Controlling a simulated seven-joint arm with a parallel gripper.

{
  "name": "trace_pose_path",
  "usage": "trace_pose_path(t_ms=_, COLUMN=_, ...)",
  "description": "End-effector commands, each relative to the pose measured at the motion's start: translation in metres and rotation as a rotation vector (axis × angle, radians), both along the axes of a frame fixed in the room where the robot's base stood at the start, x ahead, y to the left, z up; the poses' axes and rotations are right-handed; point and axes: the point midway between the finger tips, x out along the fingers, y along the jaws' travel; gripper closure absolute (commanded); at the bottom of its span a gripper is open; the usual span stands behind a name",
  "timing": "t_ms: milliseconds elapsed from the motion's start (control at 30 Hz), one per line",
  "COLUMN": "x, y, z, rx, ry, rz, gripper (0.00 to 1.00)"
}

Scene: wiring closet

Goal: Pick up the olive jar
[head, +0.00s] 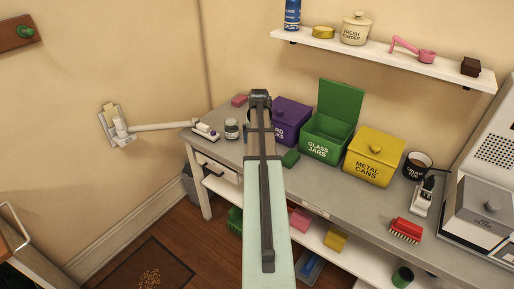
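A small jar (231,129) with a pale band and a dark lower part stands upright on the grey counter, left of my arm. It is the only small glass-like jar I make out on the counter; its contents are too small to tell. My gripper (260,95) is at the dark far end of my arm, to the right of the jar and apart from it in the picture. Its fingers are too small and hidden to show whether they are open. My arm covers part of the counter and the purple bin.
Right of my arm stand the purple bin (290,118), the open green "glass jars" bin (324,137) and the yellow "metal cans" bin (371,158). A white wall arm (160,127) reaches toward the counter's left end. A shelf (390,60) hangs above.

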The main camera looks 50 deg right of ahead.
Motion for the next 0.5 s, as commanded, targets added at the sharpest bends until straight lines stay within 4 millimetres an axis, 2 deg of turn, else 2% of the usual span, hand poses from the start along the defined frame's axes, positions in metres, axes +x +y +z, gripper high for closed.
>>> trace_pose_path(t_ms=400, x=0.007, y=-0.003, z=-0.043, rx=0.001, ry=0.001, rz=0.000, gripper=0.02)
trace_pose_path(t_ms=500, x=0.007, y=-0.003, z=-0.049, rx=0.000, ry=0.000, rz=0.001, gripper=0.02)
